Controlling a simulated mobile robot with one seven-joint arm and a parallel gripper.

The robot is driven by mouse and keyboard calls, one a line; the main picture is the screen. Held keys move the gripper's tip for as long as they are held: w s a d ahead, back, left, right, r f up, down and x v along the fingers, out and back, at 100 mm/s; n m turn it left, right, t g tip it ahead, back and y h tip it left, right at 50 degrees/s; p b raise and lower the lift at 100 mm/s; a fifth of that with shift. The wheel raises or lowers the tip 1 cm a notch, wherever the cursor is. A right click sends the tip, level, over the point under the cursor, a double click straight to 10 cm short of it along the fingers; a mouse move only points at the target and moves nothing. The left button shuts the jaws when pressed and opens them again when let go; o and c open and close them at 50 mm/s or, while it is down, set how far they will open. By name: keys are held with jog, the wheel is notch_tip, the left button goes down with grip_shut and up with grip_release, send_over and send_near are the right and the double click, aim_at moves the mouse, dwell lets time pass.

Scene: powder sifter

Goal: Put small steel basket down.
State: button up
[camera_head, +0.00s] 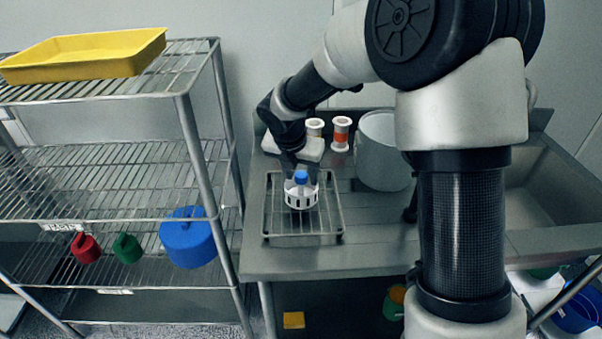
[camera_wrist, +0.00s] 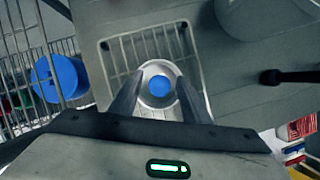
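The small steel basket (camera_head: 301,198) is a pale, slotted, round basket with a blue round-topped item (camera_head: 301,177) in it. It is upright at the wire rack (camera_head: 267,222) on the steel counter; I cannot tell whether it touches the rack or hangs just above. My gripper (camera_head: 301,182) points down from above, one finger on each side of the basket. In the wrist view, the basket's round rim (camera_wrist: 146,68) sits between the fingertips (camera_wrist: 159,82), which appear to touch its sides. The blue item is in its middle. The basket's underside is hidden.
A large grey-white pot (camera_head: 383,160) and two spools (camera_head: 341,133) stand behind right on the counter (camera_head: 380,236). A sink (camera_head: 555,190) is at right. A wire shelf (camera_head: 110,205) with a yellow tray (camera_head: 85,55) and blue container (camera_head: 188,240) is at left.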

jog(key=shift+r, duration=0.3)
jog(key=p+v, duration=0.2)
jog(key=v, duration=0.9)
jog(key=shift+s+r, duration=0.25)
jog(key=shift+r, duration=0.1)
